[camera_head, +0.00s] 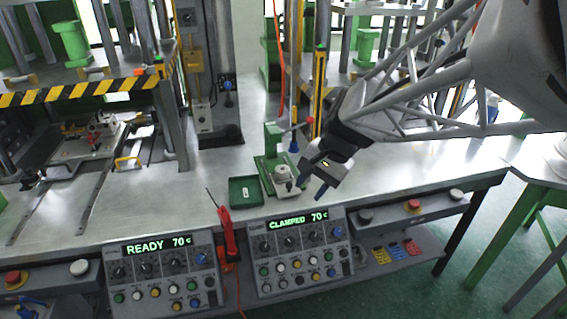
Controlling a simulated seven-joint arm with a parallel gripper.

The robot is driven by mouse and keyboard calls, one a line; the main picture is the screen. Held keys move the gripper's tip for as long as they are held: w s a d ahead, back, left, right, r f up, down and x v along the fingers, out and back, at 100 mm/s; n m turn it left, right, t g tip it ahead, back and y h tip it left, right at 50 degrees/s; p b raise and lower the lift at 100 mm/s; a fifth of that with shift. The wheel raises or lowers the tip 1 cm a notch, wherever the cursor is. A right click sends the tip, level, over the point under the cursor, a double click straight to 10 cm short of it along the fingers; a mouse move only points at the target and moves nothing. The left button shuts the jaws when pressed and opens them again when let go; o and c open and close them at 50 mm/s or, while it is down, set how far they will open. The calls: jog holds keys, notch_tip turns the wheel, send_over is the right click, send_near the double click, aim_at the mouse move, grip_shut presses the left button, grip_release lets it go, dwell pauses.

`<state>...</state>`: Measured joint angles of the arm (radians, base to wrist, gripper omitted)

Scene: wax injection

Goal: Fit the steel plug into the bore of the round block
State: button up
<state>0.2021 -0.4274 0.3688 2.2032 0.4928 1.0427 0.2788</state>
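The round block (283,171) is a small pale-grey cylinder on a light plate of the green fixture, on the steel bench near the middle of the camera_head view. My gripper (310,188) is just right of the block and above the bench, pointing down. Its two dark fingers stand apart and I see nothing between them. A small dark part shows at the block's front right; I cannot tell what it is. A shallow green tray (235,199) lies left of the block with a small pale thing in it, possibly the steel plug, too small to be sure. The bore is not discernible.
The green fixture's column (273,138) and a blue-handled lever (293,143) stand behind the block. Two control panels, reading READY (160,270) and CLAMPED (300,247), line the front edge. A red tool (227,232) hangs between them. The bench (400,170) is clear to the right.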

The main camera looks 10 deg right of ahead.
jog(key=s+a+r+n+t+h, duration=0.1)
jog(key=s+n+h, duration=0.3)
jog(key=s+n, duration=0.4)
jog(key=s+r, duration=0.1)
jog(key=s, duration=0.6)
jog(key=shift+a+r+t+h, duration=0.2)
jog(key=shift+r+t+h, duration=0.1)
jog(key=shift+r+h, duration=0.1)
jog(key=shift+s, duration=0.1)
jog(key=shift+o, duration=0.5)
